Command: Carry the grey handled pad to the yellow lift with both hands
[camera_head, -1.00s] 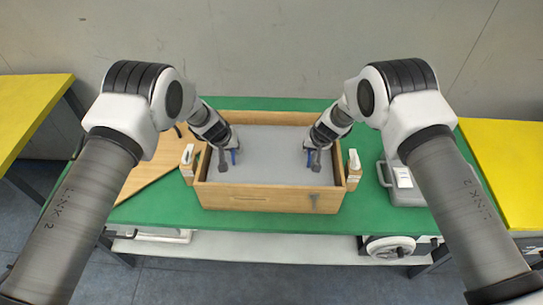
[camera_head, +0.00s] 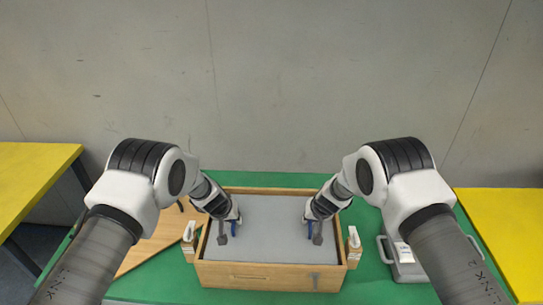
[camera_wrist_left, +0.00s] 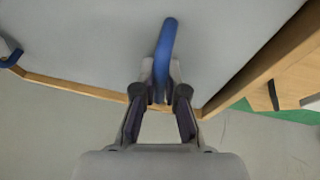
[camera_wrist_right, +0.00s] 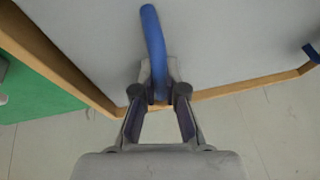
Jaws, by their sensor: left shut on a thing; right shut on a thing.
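The grey pad (camera_head: 270,225) lies flat within the wooden box (camera_head: 270,278) on the green table. It has a blue handle near each side. My left gripper (camera_head: 228,232) is shut on the left blue handle (camera_wrist_left: 167,38), which stands up between its fingers in the left wrist view. My right gripper (camera_head: 313,234) is shut on the right blue handle (camera_wrist_right: 152,35). I cannot tell whether the pad is raised off the box floor. Yellow tops show at the left (camera_head: 35,190) and right (camera_head: 508,235); I cannot tell which is the lift.
The green table (camera_head: 150,288) carries the box. A brown wooden board (camera_head: 150,245) lies left of it, and a grey case (camera_head: 405,262) lies right. White-and-wood pieces (camera_head: 354,247) stand at both box sides. A grey wall rises behind.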

